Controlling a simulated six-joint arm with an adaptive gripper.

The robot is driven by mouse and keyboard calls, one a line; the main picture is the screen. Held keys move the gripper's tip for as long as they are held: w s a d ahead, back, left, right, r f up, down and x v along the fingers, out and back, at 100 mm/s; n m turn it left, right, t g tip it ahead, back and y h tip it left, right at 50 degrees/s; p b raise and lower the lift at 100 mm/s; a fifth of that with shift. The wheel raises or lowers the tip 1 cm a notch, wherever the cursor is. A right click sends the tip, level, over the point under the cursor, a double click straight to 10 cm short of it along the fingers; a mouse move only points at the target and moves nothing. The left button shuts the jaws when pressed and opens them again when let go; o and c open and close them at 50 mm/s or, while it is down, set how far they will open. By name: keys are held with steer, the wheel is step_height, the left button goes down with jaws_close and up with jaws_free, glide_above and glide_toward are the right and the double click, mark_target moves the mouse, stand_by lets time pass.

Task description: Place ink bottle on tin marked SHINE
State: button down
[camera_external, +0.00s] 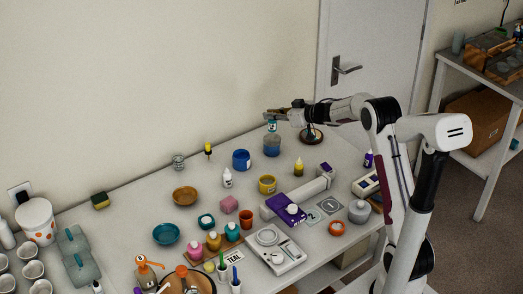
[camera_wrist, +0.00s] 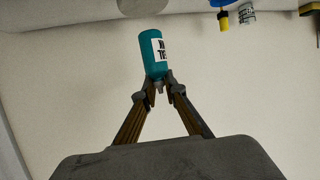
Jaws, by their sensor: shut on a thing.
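My gripper (camera_external: 277,113) is raised over the back of the table. It is shut on a teal ink bottle (camera_external: 272,126) with a white label, which hangs below the fingers. In the wrist view the fingertips (camera_wrist: 160,84) pinch one end of this bottle (camera_wrist: 150,55); its label is only partly readable. A blue tin (camera_external: 272,147) stands just below the bottle in the external view. Another blue tin (camera_external: 241,161) and a yellow tin (camera_external: 267,185) stand nearby. Their markings are too small to read, so I cannot tell which says SHINE.
A white dropper bottle (camera_external: 227,179), a wooden bowl (camera_external: 185,196) and a glass (camera_external: 178,161) stand to the left. A dark round stand (camera_external: 312,136) is at the right. A white scale (camera_external: 275,253) and pink, yellow and teal bottles crowd the front.

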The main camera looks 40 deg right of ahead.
mark_target(275, 123)
steer(key=shift+f, duration=1.85)
steer(key=shift+f, duration=0.15)
steer(key=c, duration=2.1)
jaws_free()
steer(key=shift+r, duration=0.2)
steer(key=shift+v, duration=6)
